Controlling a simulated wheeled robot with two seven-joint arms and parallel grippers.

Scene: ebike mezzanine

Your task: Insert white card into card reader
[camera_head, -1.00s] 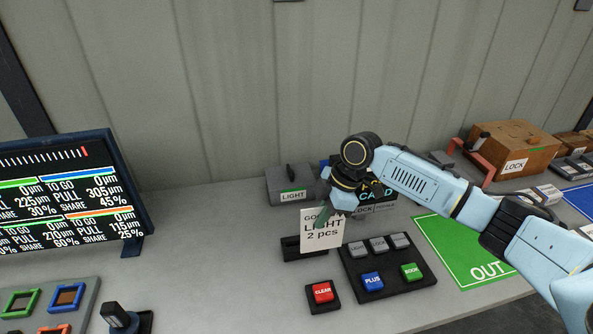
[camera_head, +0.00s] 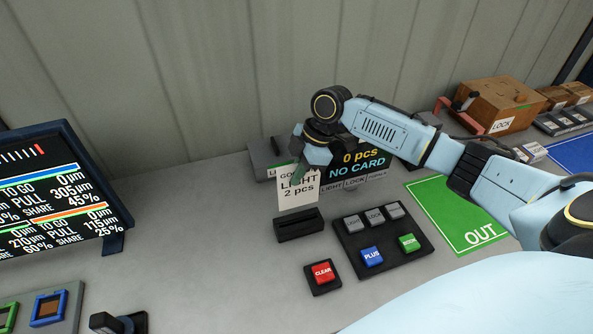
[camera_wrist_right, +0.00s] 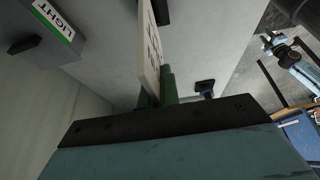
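The white card (camera_head: 298,191), printed "LIGHT 2 pcs", hangs upright from my right gripper (camera_head: 303,176). The fingers are shut on its top edge; the card also shows edge-on between the green fingers in the right wrist view (camera_wrist_right: 150,50). The black card reader (camera_head: 299,226) lies on the table just below and in front of the card. The card's lower edge appears above and behind the reader, apart from it. The display (camera_head: 362,162) behind reads "0 pcs NO CARD".
A black button pad (camera_head: 383,240) and a red CLEAR button (camera_head: 322,274) stand right of and in front of the reader. The grey LIGHT box (camera_head: 264,160) is behind the card. A green OUT mat (camera_head: 455,215) lies right.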

